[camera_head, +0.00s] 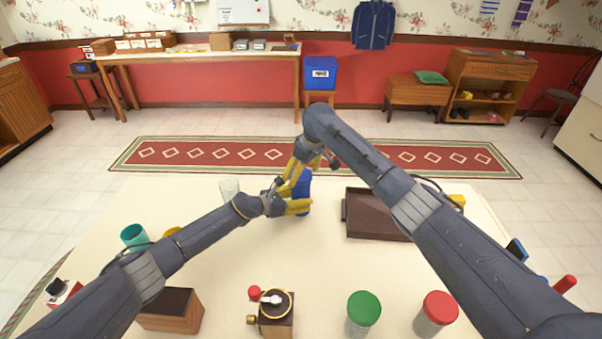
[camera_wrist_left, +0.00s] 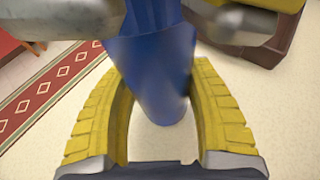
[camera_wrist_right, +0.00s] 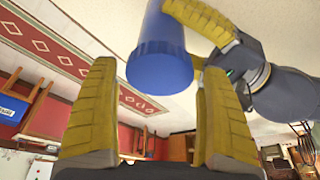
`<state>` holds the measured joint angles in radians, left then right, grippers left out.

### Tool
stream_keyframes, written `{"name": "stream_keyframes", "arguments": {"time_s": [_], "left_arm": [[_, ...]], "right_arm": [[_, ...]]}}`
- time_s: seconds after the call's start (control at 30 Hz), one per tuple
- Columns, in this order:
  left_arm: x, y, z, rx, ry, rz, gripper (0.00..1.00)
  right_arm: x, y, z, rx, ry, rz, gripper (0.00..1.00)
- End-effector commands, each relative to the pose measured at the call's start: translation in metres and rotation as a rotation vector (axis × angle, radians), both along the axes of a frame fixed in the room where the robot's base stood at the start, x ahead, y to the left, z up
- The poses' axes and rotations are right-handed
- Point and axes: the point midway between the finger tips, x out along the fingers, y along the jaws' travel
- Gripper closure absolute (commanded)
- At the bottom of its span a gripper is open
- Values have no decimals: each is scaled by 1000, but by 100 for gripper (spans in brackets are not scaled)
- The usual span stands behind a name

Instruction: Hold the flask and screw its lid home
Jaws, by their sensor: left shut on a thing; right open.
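The blue flask (camera_head: 303,186) stands near the middle of the table, partly hidden by my grippers. My left gripper (camera_head: 297,207) has its yellow fingers around the flask's body; the body also shows between them in the left wrist view (camera_wrist_left: 158,75). My right gripper (camera_head: 293,177) is above, close to the top of the flask, with its fingers apart. In the right wrist view a ribbed blue cap-like end of the flask (camera_wrist_right: 160,62) shows beyond the open fingers (camera_wrist_right: 155,110). I cannot tell how tightly the lid sits.
A brown tray (camera_head: 365,222) lies right of the flask. A clear glass (camera_head: 229,188) and a teal cup (camera_head: 134,237) stand to the left. A green-lidded jar (camera_head: 363,312), a red-lidded jar (camera_head: 436,312), a grinder-like box (camera_head: 275,312) and a wooden box (camera_head: 172,312) line the near edge.

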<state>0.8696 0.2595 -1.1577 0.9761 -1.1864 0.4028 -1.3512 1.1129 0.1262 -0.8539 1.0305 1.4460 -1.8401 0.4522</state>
Motion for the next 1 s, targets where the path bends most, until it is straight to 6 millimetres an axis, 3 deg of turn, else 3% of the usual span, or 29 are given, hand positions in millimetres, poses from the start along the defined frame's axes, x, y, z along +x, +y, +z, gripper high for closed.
{"name": "stream_keyframes", "arguments": {"time_s": [0.6, 1.0], "left_arm": [[0, 2, -2, 3, 3, 1, 72], [0, 2, -2, 3, 2, 2, 72]], "right_arm": [[0, 1, 1, 1, 1, 566, 19], [0, 0, 0, 1, 0, 696, 19]]}}
